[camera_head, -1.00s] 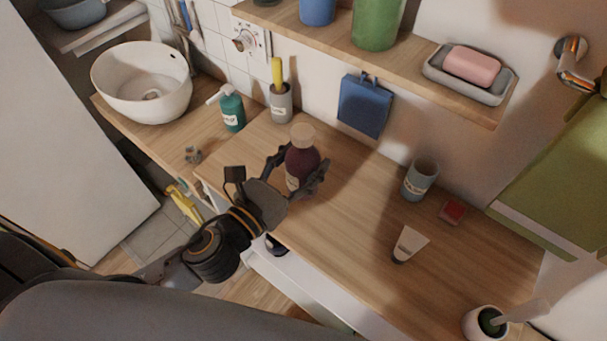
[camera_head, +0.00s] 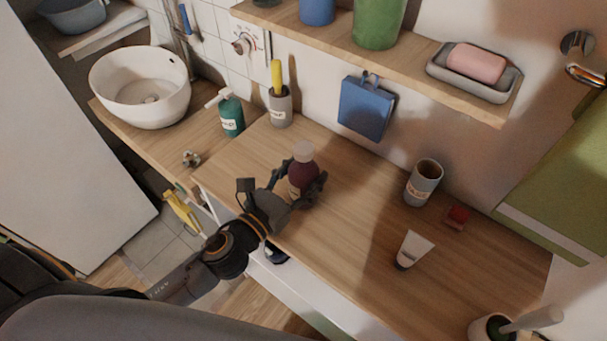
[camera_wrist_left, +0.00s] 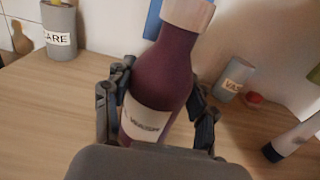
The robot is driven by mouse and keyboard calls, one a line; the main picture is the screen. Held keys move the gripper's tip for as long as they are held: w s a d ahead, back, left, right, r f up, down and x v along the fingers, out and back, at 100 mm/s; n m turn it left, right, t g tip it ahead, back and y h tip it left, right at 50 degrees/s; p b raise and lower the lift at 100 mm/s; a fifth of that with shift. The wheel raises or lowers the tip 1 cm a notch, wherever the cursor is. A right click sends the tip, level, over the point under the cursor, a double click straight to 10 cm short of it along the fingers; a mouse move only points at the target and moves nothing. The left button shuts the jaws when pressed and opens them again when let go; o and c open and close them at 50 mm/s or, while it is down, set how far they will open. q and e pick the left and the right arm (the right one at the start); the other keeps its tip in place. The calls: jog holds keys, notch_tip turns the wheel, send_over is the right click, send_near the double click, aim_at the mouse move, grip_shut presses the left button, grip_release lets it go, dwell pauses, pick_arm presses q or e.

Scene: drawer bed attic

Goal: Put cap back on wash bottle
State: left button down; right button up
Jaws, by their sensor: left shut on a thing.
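The wash bottle (camera_head: 303,172) is dark purple with a white label and a pale, wide top (camera_head: 304,151). It is over the wooden counter, near its front edge. My left gripper (camera_head: 299,190) is shut around the lower body of the bottle. In the left wrist view the bottle (camera_wrist_left: 165,70) stands nearly upright, leaning slightly, between the two fingers, its pale top (camera_wrist_left: 188,13) cut by the frame edge. I cannot tell whether its base touches the counter. My right gripper is not in view.
On the counter (camera_head: 350,215) stand a grey cup (camera_head: 423,183), a small red object (camera_head: 457,217), a white tube (camera_head: 413,250), a green pump bottle (camera_head: 231,115) and a brush holder (camera_head: 280,107). A shelf (camera_head: 390,58) overhangs the back.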

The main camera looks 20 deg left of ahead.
pick_arm(q)
jog(key=shift+f, duration=0.1)
jog(key=shift+c, duration=2.2)
grip_release()
jog(key=b+v, duration=0.4)
jog(key=v, duration=0.6)
jog(key=shift+s+a+b, duration=0.1)
jog(key=shift+s+b, duration=0.25)
jog(key=shift+b, duration=0.05)
jog(key=shift+s+a, duration=0.2)
jog(key=shift+s, duration=0.4)
